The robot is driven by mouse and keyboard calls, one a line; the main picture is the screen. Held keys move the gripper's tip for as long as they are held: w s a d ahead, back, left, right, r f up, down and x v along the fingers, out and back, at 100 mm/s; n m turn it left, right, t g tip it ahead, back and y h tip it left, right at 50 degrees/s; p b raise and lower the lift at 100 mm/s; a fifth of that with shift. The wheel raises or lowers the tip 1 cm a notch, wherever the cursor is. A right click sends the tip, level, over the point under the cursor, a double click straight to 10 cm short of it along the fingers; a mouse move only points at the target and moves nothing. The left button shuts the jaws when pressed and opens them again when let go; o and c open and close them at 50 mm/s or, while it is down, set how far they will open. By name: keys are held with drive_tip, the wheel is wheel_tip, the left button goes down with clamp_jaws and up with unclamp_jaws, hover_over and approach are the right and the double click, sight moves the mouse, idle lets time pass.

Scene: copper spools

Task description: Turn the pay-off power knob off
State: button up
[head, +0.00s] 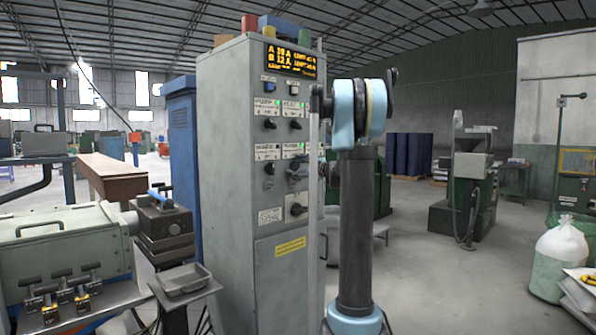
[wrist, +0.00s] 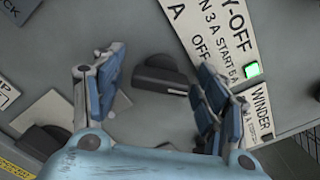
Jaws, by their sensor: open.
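The black pay-off knob (wrist: 160,76) shows in the wrist view on the grey panel, beside a white label (wrist: 212,38) whose readable part says "Y-OFF" and "OFF". A green light (wrist: 252,69) is lit at that label. My gripper (wrist: 165,90) is open, with one blue-padded finger to the left of the knob and the other to its right. The right finger overlaps the knob's right end in the picture; I cannot tell whether it touches. In the head view my gripper (head: 298,175) is small at the lower right of the cabinet's panel, and it partly hides the knob there.
The grey control cabinet (head: 224,150) carries several other knobs, a lit amber display (head: 291,60) and a larger switch (head: 297,209) below. Another dark knob (wrist: 45,140) lies at lower left in the wrist view.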

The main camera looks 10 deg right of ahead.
drive_tip(key=shift+c, duration=0.3)
drive_tip(key=c, duration=1)
drive_tip(key=shift+n, duration=0.3)
drive_tip(key=n, duration=0.4)
drive_tip(key=shift+s+n, duration=0.1)
drive_tip(key=shift+n, duration=2)
drive_tip(key=shift+f, duration=0.1)
drive_tip(key=o, duration=1.1)
drive_tip(key=shift+c, duration=0.2)
